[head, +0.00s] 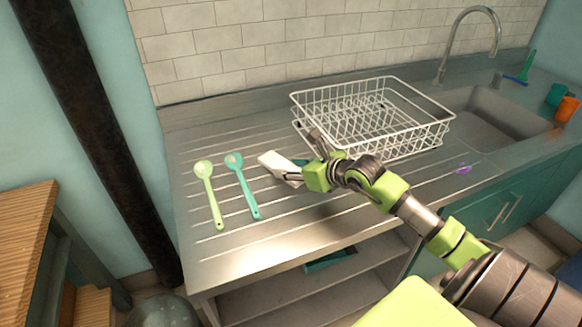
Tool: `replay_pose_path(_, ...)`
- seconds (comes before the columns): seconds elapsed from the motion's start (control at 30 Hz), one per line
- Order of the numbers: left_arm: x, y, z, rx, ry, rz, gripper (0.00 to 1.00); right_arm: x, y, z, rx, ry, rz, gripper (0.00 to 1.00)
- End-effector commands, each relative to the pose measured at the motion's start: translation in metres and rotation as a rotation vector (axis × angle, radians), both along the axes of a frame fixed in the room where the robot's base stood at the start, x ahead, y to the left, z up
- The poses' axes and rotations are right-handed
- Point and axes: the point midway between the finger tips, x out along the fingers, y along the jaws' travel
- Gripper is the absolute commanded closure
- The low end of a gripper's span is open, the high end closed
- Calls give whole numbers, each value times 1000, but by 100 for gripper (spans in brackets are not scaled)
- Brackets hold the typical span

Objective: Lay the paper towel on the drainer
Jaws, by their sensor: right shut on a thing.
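My right gripper (299,163) reaches in from the lower right, low over the ridged steel draining surface (222,150). It is shut on a small white piece (275,162), which looks like the paper towel. The piece sticks out to the left of the fingers; the rest is hidden by the gripper. A bit of teal shows beside the fingers, and I cannot tell what it is. A white wire dish rack (386,83) stands just behind and to the right of the gripper. My left gripper is not in view.
A light green spoon (210,195) and a teal spoon (243,186) lie left of the gripper. The sink (490,118) with its tap (470,12) is at the right.

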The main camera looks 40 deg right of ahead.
Motion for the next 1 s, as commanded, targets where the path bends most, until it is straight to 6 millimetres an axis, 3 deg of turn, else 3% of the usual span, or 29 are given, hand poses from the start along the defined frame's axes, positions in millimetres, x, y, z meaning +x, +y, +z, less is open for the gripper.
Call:
replay_pose_path(0.13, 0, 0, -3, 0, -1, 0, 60, 0, 0, -3, 1, -1, 0, 73)
replay_pose_path(0.17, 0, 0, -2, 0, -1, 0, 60, 0, 0, -1, 0, -1, 0, 53)
replay_pose_path(0.2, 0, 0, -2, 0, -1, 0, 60, 0, 0, -1, 0, -1, 0, 44)
replay_pose_path(0.67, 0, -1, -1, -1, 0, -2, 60, -4, -1, 2, 0, 0, -1, 44)
replay_pose_path(1.0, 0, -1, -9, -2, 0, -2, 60, -55, -6, 28, -1, 3, 1, 44)
